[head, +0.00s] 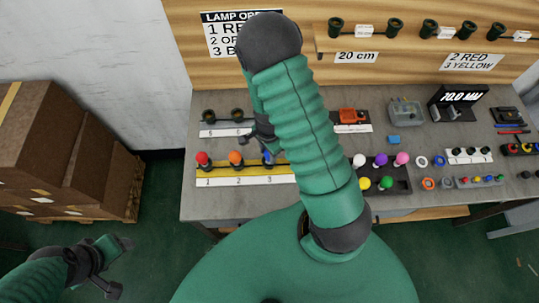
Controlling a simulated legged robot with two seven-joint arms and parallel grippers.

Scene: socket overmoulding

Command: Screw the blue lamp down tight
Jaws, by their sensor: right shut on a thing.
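The blue lamp (266,158) stands at position 3 of the yellow strip (221,167), mostly hidden behind my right arm and gripper. My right gripper (264,146) is directly over it, shut on it; the fingertips are small and partly covered by my arm. The lamp's base and thread cannot be seen. A red lamp (203,159) stands at position 1 and an orange lamp (236,158) at position 2, both upright. My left gripper (118,267) is open and empty over the floor at the lower left.
White, purple, pink, yellow and green lamps sit in a dark tray (402,178) right of my arm. Dark sockets (209,115) stand behind the strip. A lamp order sign (227,34) hangs on the back board. Brown boxes (60,150) stand left of the table (200,206).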

